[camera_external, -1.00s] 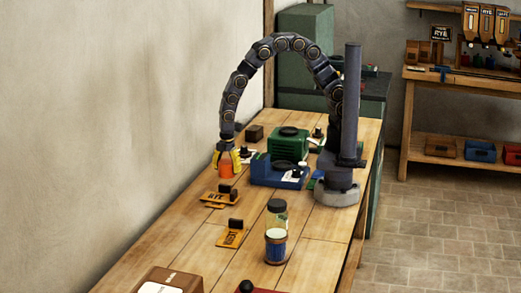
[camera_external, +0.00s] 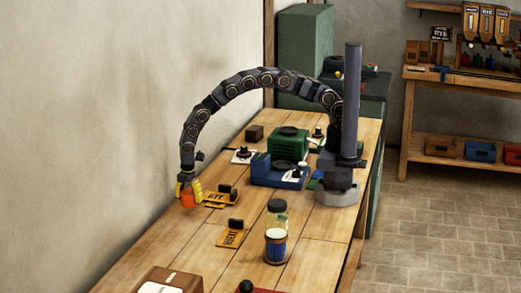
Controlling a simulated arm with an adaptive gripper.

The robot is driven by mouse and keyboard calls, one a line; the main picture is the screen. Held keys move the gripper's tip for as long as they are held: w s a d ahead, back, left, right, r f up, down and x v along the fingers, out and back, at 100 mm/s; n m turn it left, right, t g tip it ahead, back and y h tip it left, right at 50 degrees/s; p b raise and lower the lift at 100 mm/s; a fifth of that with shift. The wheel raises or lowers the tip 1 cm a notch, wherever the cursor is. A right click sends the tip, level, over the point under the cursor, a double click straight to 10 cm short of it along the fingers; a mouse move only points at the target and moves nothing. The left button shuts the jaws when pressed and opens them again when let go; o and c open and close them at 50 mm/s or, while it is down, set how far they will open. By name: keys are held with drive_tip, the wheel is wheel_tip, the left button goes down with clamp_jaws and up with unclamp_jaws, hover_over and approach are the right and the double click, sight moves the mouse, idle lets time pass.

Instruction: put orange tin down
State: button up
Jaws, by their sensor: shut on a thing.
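The orange tin (camera_external: 188,200) is at the left side of the wooden bench, near the wall. My gripper (camera_external: 188,190), with yellow fingers, points down and is shut on the tin from above. The fingers cover the tin's upper part. The tin is left of the orange RYE sign plate. I cannot tell whether its bottom touches the bench top.
The orange RYE plate (camera_external: 221,198) lies close on the right of the tin, with a second orange plate (camera_external: 232,235) nearer the camera. A jar (camera_external: 276,247), a blue scale-like device (camera_external: 279,175) and a green box (camera_external: 289,143) stand further right. Bare bench (camera_external: 165,240) lies in front of the tin.

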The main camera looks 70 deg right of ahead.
sight(187, 207)
drive_tip(key=shift+w+a+f, duration=0.2)
drive_tip(key=shift+w+f, duration=0.05)
drive_tip(key=shift+w, duration=0.05)
drive_tip(key=shift+w+f, duration=0.1)
drive_tip(key=shift+f, duration=1.55)
drive_tip(key=shift+f, duration=0.1)
drive_tip(key=o, duration=1.1)
